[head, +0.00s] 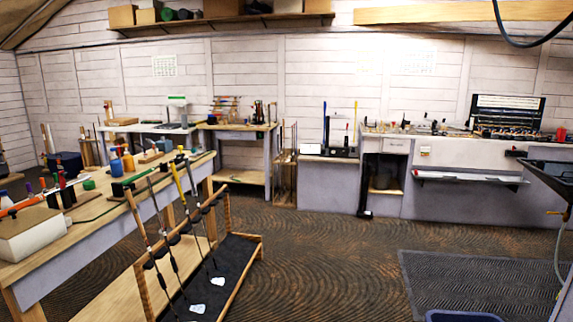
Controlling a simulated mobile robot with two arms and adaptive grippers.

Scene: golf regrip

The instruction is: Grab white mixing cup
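I cannot make out a white mixing cup in the head view; the small items on the benches are too small to tell apart. The long wooden workbench (85,236) at the left carries bottles, small blocks and tools. The back counter (455,146) at the right also carries several small items. Neither of my grippers shows in this view.
A wooden rack (259,246) with several golf clubs stands beside the left workbench. A dark sink (546,173) is at the right edge, above a dark floor mat (470,280). A blue bin (462,316) shows at the bottom. The middle floor (335,250) is clear.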

